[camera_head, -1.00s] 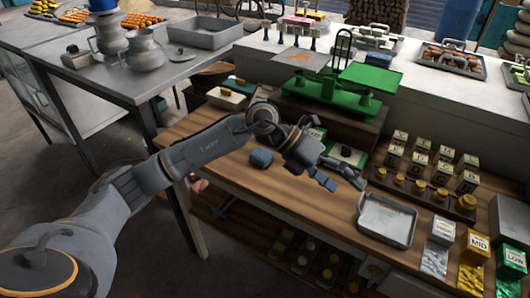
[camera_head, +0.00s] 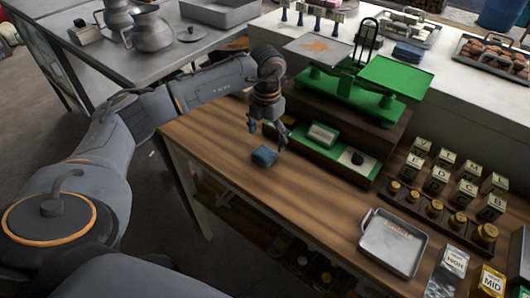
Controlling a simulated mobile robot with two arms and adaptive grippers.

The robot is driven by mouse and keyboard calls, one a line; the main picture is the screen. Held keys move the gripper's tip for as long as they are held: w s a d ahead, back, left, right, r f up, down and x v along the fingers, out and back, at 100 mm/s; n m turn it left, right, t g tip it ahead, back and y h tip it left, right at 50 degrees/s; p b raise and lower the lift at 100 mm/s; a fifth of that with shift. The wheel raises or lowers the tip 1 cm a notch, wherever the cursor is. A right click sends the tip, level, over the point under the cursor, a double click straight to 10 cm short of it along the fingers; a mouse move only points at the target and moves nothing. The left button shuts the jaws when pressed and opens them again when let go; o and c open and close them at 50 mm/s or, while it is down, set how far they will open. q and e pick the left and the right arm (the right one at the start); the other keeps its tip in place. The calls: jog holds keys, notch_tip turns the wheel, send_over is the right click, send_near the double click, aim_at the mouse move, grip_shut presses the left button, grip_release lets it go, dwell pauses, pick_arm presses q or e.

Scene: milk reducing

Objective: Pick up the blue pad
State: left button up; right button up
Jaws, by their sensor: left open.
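The blue pad (camera_head: 264,156) is a small dark-blue block lying on the wooden table (camera_head: 300,195), near its left end. My left gripper (camera_head: 267,134) is open and points down, just behind and above the pad in the picture. Its fingers are apart and nothing is between them. The fingertips look close to the pad, but I cannot tell the exact height gap. My right gripper is not in view.
A green balance scale (camera_head: 345,85) stands on a dark wooden stand behind the gripper. A metal tray (camera_head: 392,243) lies to the right, near several labelled blocks and brass weights. The tabletop between pad and tray is clear.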

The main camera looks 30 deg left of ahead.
aim_at(265, 152)
pick_arm(q)
jog(key=shift+s+f+p, duration=0.15)
jog(key=shift+f+p, duration=0.2)
jog(key=shift+f, duration=0.15)
jog(key=shift+s+f+p, duration=0.15)
jog(key=shift+f+p, duration=0.2)
jog(key=shift+f, duration=0.15)
notch_tip(265, 152, down, 3)
jog(key=shift+s+f+p, duration=0.15)
jog(key=shift+f+p, duration=0.05)
jog(key=shift+p, duration=0.45)
jog(key=shift+f, duration=0.2)
jog(key=c, duration=1)
jog(key=shift+c, duration=0.7)
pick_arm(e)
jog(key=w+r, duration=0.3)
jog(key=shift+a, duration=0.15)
